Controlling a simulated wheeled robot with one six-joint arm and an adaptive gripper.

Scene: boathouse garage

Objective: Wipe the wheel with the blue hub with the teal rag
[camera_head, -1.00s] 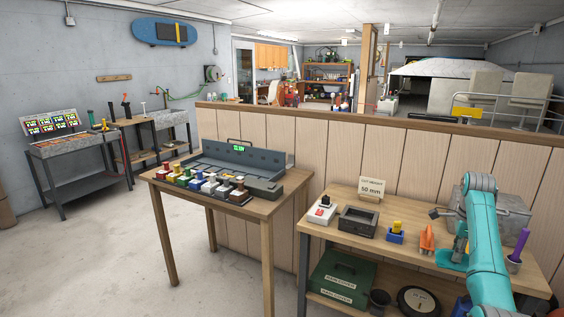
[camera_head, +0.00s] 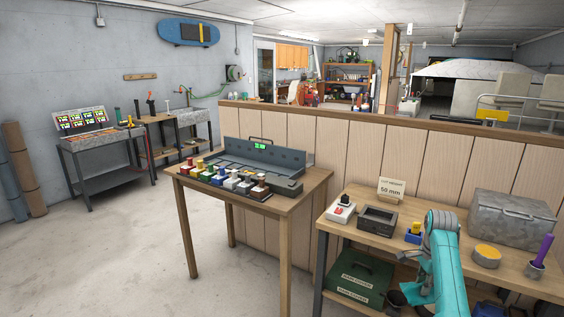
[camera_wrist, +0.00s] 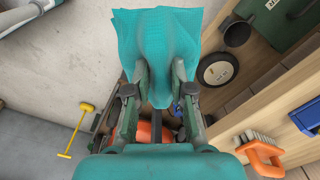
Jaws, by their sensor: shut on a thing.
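In the wrist view my gripper (camera_wrist: 160,78) is shut on the teal rag (camera_wrist: 160,35), which bunches between the fingers and spreads beyond them. The rag is off the bench, in front of its lower shelf. A wheel (camera_wrist: 217,70) with a dark tyre and a pale hub is on that shelf, right of the rag. A blue thing (camera_wrist: 178,107) shows partly behind the right finger; I cannot tell whether it is the blue-hubbed wheel. In the head view a blue edge (camera_head: 490,310) shows low by the shelf. There my arm hides the gripper and rag.
The workbench (camera_head: 350,218) carries a grey metal box (camera_head: 512,218), a yellow-topped tin (camera_head: 487,256) and a purple-handled tool (camera_head: 543,250). An orange brush (camera_wrist: 262,150) is at the wrist view's lower right. A green box (camera_head: 360,278) and dark cup (camera_wrist: 237,33) are low. Open floor (camera_head: 130,250) is left.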

